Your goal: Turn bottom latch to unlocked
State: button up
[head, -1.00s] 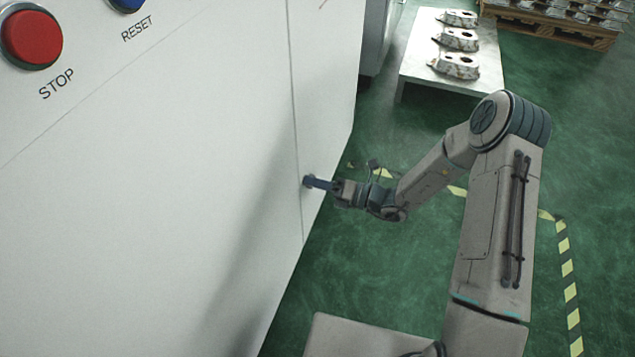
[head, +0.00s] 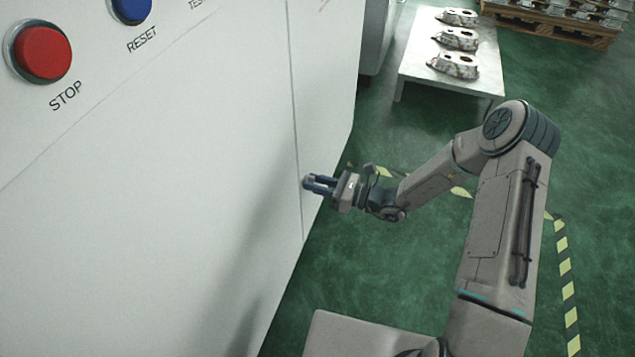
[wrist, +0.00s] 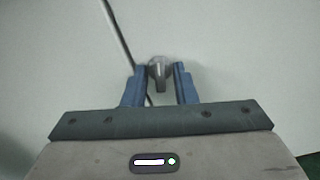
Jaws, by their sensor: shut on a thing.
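The bottom latch (wrist: 158,72) is a small grey metal knob with a short handle on the white cabinet face, close to a dark seam. My gripper (wrist: 159,75) has its two blue fingers on either side of the latch handle and is shut on it. In the head view my gripper (head: 312,183) is at the cabinet near its right edge. There the fingers largely hide the latch, and its exact angle is hard to tell.
The white cabinet (head: 190,170) fills the left, with a red STOP button (head: 42,53) and a blue RESET button (head: 132,8). A low table (head: 418,72) with castings (head: 455,66) stands behind. Green floor with striped tape (head: 568,290) is open at right.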

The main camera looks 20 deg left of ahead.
jog(key=shift+n, duration=1.1)
jog(key=o, duration=0.7)
jog(key=shift+c, duration=0.2)
jog(key=shift+d, duration=0.1)
jog(key=s+d+p, duration=0.1)
jog(key=d+p, duration=0.1)
jog(key=d, duration=1.1)
jog(key=shift+d, duration=0.25)
